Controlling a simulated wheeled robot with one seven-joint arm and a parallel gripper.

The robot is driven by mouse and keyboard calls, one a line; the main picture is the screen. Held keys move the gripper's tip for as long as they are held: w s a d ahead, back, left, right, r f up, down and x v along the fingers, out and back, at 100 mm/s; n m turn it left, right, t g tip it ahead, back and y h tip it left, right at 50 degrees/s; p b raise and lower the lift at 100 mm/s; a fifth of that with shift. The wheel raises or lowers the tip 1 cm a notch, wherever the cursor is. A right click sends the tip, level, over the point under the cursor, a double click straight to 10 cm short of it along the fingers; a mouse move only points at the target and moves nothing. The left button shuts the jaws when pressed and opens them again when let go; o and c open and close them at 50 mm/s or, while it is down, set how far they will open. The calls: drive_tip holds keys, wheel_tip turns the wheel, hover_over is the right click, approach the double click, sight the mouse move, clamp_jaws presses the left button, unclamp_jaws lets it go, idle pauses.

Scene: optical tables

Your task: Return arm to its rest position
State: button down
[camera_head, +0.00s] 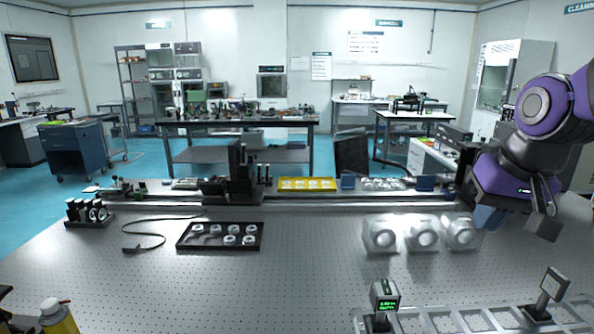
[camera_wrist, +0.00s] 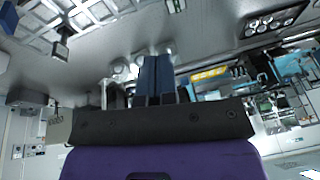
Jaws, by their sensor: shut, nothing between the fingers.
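My gripper (camera_head: 486,218) hangs at the right of the head view, at the end of my purple arm. It is over the right part of the optical table (camera_head: 330,275), close to the rightmost clear block. The wrist view shows its two blue fingers (camera_wrist: 155,78) side by side, shut, with nothing held. The upper part of my arm runs out of the head view at the right edge.
Clear blocks (camera_head: 421,234) stand left of my gripper. A black tray of white rings (camera_head: 220,248) lies at centre left. A yellow tray (camera_head: 307,190) sits behind. Small displays (camera_head: 384,297) and a white-framed rack (camera_head: 452,311) line the front right.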

drive_tip(key=s+d+r+n+t+h, duration=0.1)
drive_tip(key=s+r, duration=0.1)
drive_tip(key=s, duration=0.8)
drive_tip(key=shift+s+d+r+n+t, duration=0.2)
drive_tip(key=shift+r+n+t, duration=0.1)
drive_tip(key=shift+n, duration=0.1)
